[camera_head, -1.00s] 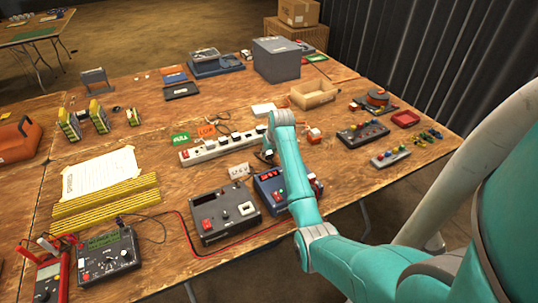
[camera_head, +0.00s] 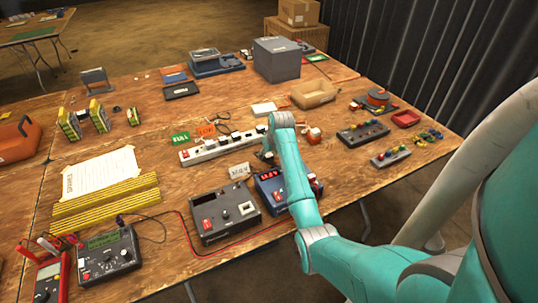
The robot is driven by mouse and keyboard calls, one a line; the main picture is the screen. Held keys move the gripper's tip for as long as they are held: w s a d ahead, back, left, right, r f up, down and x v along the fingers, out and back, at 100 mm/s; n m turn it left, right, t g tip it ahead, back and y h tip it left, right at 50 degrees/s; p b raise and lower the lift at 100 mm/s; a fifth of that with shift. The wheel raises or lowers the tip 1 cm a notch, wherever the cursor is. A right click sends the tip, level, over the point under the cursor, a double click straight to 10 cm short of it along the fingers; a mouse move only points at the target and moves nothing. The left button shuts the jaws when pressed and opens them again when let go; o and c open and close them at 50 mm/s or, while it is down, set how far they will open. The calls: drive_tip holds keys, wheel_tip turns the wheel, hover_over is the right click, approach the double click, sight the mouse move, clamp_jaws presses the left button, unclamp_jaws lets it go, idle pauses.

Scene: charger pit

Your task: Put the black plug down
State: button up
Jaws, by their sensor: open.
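My gripper (camera_head: 265,156) is a small dark shape at the end of my teal arm, low over the table, just right of the white power strip (camera_head: 200,155). It is open, and its fingers are mostly hidden by my wrist. Several small dark plugs sit on or beside the strip. One dark piece (camera_head: 222,116) with a cord lies behind the strip. I cannot tell which of these is the black plug, or whether a plug lies under my gripper.
A grey device (camera_head: 225,212) and a blue device with red digits (camera_head: 272,185) stand closer. Bare wood shows left of the strip.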

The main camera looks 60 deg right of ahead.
drive_tip(key=v, duration=1.1)
drive_tip(key=shift+s+r, duration=0.15)
drive_tip(key=shift+r, duration=0.2)
